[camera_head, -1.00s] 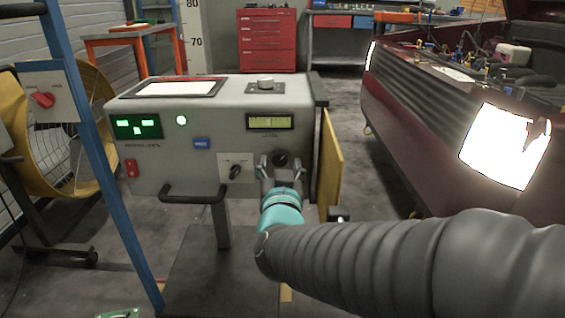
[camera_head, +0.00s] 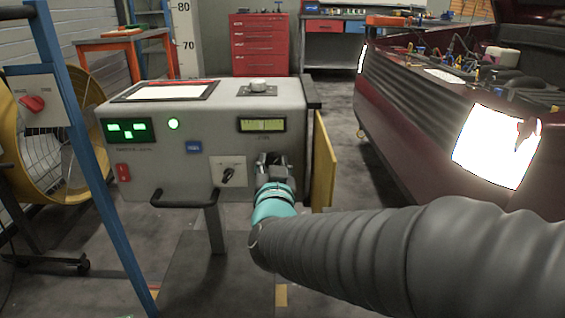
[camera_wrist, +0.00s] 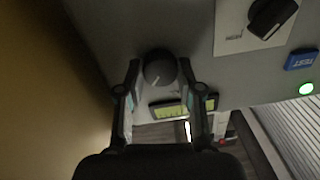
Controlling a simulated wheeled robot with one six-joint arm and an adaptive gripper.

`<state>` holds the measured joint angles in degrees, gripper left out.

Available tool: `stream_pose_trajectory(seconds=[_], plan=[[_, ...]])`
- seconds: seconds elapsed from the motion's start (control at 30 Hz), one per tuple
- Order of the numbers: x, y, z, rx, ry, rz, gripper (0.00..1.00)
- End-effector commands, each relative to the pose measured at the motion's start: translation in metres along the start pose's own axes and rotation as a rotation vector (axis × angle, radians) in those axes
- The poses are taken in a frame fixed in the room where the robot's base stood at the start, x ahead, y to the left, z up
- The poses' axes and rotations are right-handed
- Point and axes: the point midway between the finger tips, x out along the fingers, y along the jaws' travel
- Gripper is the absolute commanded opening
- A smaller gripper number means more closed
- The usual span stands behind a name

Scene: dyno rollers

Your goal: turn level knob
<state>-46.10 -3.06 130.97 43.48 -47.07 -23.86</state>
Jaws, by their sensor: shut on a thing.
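A grey machine console (camera_head: 200,110) stands in front of me. A black round knob with a pale pointer line (camera_wrist: 160,68) sits on its front panel, near a small yellow-green display (camera_head: 264,125). I take it for the level knob. My gripper (camera_head: 271,160) is at the panel just below that display and covers most of the knob in the head view. In the wrist view my gripper (camera_wrist: 159,70) has one finger on each side of the knob and is shut on it.
A black selector switch (camera_head: 228,174) on a pale plate is left of my gripper. A black handle (camera_head: 185,200) juts from the console's lower front. A yellow door panel (camera_head: 324,160) stands at its right side. A dark red car (camera_head: 420,130) is to the right.

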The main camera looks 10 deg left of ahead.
Motion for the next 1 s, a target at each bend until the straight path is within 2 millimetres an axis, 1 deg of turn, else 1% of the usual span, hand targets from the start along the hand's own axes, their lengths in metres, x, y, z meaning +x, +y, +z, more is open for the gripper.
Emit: stream_pose_trajectory(seconds=[0.03, 0.2, 0.5, 0.53, 0.57, 0.6, 0.9, 1.0], plan=[[0.0, 0.0006, 0.0042, 0.032, 0.004, -0.001, 0.01], [0.0001, 0.0002, 0.0019, 0.118, 0.008, -0.002, 0.01], [0.0001, -0.0001, -0.0001, 0.127, 0.006, -0.002, 0.01], [0.0001, -0.0001, -0.0001, 0.127, 0.006, -0.002, 0.43], [0.0001, -0.0001, -0.0001, 0.127, 0.006, -0.002, 0.51], [0.0001, -0.0001, -0.0001, 0.127, 0.006, -0.002, 0.61], [-0.0004, 0.0001, 0.0001, 0.126, 0.006, -0.002, 0.61], [-0.0047, -0.0002, -0.0002, 0.127, 0.007, -0.002, 0.61]])
